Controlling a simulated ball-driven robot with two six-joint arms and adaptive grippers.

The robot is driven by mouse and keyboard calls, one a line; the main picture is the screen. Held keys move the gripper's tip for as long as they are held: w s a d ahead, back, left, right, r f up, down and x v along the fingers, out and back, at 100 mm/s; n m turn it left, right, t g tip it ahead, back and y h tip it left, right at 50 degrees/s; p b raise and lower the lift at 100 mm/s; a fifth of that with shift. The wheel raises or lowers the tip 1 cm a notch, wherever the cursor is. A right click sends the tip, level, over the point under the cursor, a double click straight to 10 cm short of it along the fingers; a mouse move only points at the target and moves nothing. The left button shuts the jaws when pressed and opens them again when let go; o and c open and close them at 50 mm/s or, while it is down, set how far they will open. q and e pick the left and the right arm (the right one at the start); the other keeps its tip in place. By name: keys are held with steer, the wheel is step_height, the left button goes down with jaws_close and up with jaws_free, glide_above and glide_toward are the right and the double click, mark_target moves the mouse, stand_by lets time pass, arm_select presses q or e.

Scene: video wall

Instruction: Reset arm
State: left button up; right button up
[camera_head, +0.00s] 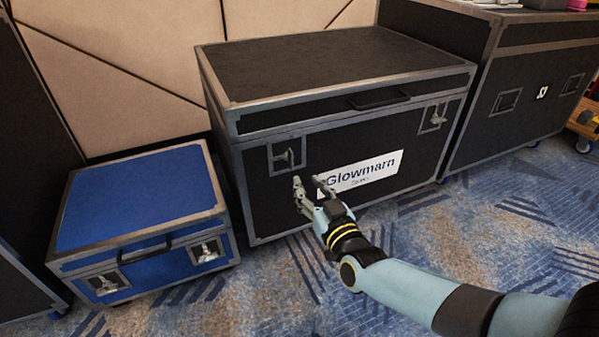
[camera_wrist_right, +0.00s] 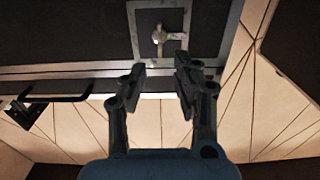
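My right gripper (camera_head: 312,188) reaches in from the lower right in the head view, in front of the large black case (camera_head: 340,70). Its fingers are apart and empty, near the case's left latch (camera_head: 287,157). In the right wrist view the two fingers (camera_wrist_right: 160,82) are spread with a clear gap between them. The latch (camera_wrist_right: 160,38) shows beyond the fingertips there, and I see no contact. My left gripper is not in view.
A blue case (camera_head: 140,200) stands on the carpet at the left. Another black case (camera_head: 520,100) stands at the right. A white "Glowmarn" label (camera_head: 360,173) is on the large case's front. Patterned carpet (camera_head: 430,230) lies open in front.

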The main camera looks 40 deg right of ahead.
steer(key=shift+v, duration=1.1)
